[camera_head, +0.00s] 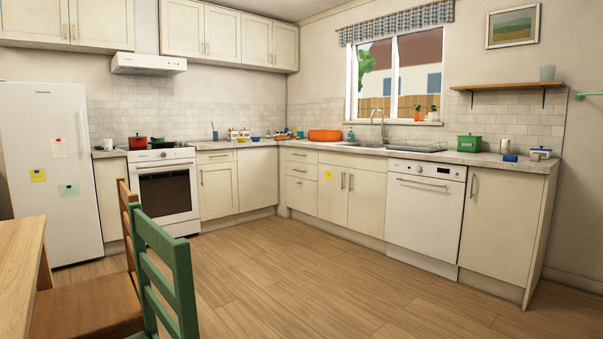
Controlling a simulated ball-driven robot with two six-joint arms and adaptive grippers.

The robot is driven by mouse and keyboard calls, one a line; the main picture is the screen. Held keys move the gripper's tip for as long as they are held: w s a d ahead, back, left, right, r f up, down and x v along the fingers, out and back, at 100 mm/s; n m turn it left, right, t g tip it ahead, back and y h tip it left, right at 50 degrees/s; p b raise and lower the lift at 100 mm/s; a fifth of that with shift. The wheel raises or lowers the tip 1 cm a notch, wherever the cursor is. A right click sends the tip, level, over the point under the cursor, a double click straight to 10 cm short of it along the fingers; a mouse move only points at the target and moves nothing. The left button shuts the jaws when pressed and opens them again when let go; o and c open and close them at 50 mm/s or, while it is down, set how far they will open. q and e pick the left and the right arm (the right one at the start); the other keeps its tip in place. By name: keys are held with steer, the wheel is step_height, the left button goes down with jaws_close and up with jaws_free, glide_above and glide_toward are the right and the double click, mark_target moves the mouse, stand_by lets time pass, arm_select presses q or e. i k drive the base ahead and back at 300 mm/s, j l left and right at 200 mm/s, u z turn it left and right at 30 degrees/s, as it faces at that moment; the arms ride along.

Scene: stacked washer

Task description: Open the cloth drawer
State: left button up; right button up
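A stack of cream drawers (302,172) is in the base cabinets near the room corner, left of the sink cabinet. These drawers look shut and have dark bar handles. Another shut cream drawer (216,157) sits above a cabinet door, right of the oven. I cannot tell which drawer holds cloths, as no contents show. Neither of my grippers is in view.
A green chair (165,265) and a wooden table (22,270) stand at the near left. The wooden floor (300,285) is clear toward the cabinets. A white oven (165,187), dishwasher (424,210) and fridge (50,170) line the walls.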

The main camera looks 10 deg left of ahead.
mark_target(316, 168)
steer(key=i+l+z, duration=0.15)
steer(key=i+l, duration=0.15)
steer(key=i+l+z, duration=0.2)
steer(key=i, duration=0.35)
steer(key=i+l+u, duration=0.1)
steer(key=i, duration=0.45)
steer(key=i+l+u, duration=0.1)
steer(key=i, duration=0.4)
steer(key=i+j+u, duration=0.15)
steer(key=i+u, duration=0.75)
steer(key=i+l+u, duration=0.2)
steer(key=i+u, duration=0.25)
steer(key=i, duration=0.6)
steer(key=i+j+z, duration=0.15)
steer(key=i, duration=0.45)
steer(key=i+j, duration=0.1)
steer(key=i, duration=0.5)
steer(key=l+z, duration=0.05)
